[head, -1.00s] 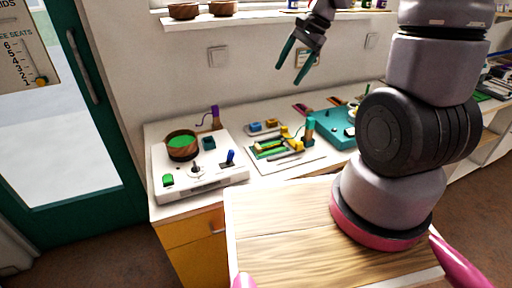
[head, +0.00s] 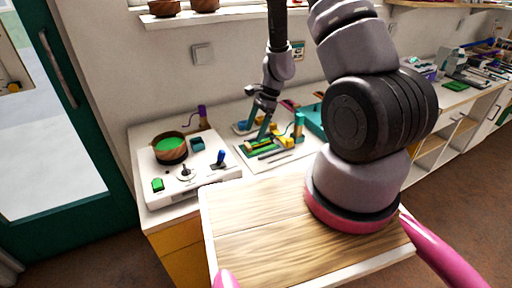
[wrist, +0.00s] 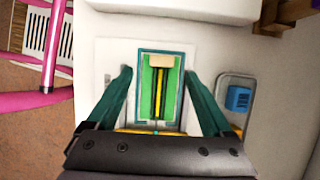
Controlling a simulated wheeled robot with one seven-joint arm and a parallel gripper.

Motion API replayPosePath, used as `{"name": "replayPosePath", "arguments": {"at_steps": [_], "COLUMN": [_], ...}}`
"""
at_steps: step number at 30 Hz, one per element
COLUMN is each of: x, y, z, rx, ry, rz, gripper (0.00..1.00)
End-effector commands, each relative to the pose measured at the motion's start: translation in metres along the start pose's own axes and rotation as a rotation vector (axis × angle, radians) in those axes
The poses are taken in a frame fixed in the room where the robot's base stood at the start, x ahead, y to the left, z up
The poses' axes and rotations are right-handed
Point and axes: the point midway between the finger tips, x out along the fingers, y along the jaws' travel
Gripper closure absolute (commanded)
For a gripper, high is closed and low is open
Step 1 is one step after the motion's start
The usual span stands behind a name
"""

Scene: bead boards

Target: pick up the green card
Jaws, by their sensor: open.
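The green card (wrist: 147,97) lies in a teal-rimmed frame on a white board, with a dark and yellow strip along its middle and a beige block at its far end. In the head view the green card (head: 254,149) is small and partly hidden by my gripper. My gripper (wrist: 158,75) is open, its two teal fingers on either side of the frame in the wrist view. In the head view my gripper (head: 261,134) points down above the board. Whether the fingertips touch anything cannot be told.
A white console (head: 188,189) with a wooden bowl (head: 170,157), knobs and a blue lever stands left of the board. A small tray with a blue block (wrist: 238,98) lies to the right in the wrist view. A teal case (head: 314,121) stands behind the board.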

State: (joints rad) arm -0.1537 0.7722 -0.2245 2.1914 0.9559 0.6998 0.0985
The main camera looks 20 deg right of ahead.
Motion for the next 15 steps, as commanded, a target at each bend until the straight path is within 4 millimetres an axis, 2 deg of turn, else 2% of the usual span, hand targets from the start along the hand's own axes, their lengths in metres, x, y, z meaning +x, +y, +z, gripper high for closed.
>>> {"name": "replayPosePath", "arguments": {"at_steps": [5,12,15], "x": [0.015,0.049,0.055], "y": [-0.001,-0.003,-0.003], "z": [-0.001,-0.003,-0.003], "rx": [0.000,0.000,-0.002], "ry": [0.001,0.000,0.001], "rz": [0.001,0.002,0.000], "gripper": [0.15,0.15,0.15]}}
